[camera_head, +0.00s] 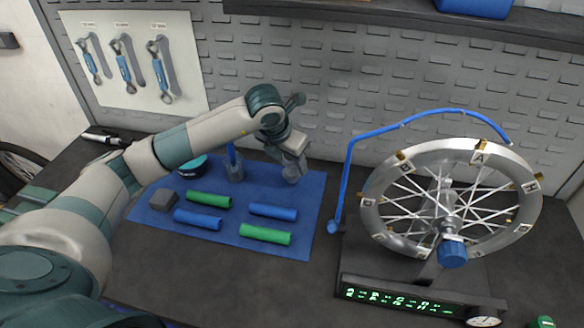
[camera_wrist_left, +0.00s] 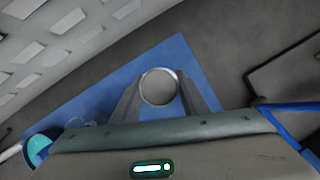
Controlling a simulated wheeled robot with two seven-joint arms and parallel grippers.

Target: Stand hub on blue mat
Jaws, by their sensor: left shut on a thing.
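My left gripper (camera_head: 292,170) reaches in from the left and points down over the back right part of the blue mat (camera_head: 225,252). It is shut on the hub (camera_head: 291,176), a small grey metal cylinder. In the left wrist view the hub (camera_wrist_left: 158,87) shows as a round end with a bright rim between the two fingers (camera_wrist_left: 160,100). The hub looks upright, with the blue mat (camera_wrist_left: 95,104) around and below it. I cannot tell whether its base touches the mat. My right gripper is not in view.
A wheel (camera_head: 380,196) on a stand is at right. A pegboard wall (camera_head: 330,90) rises behind.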

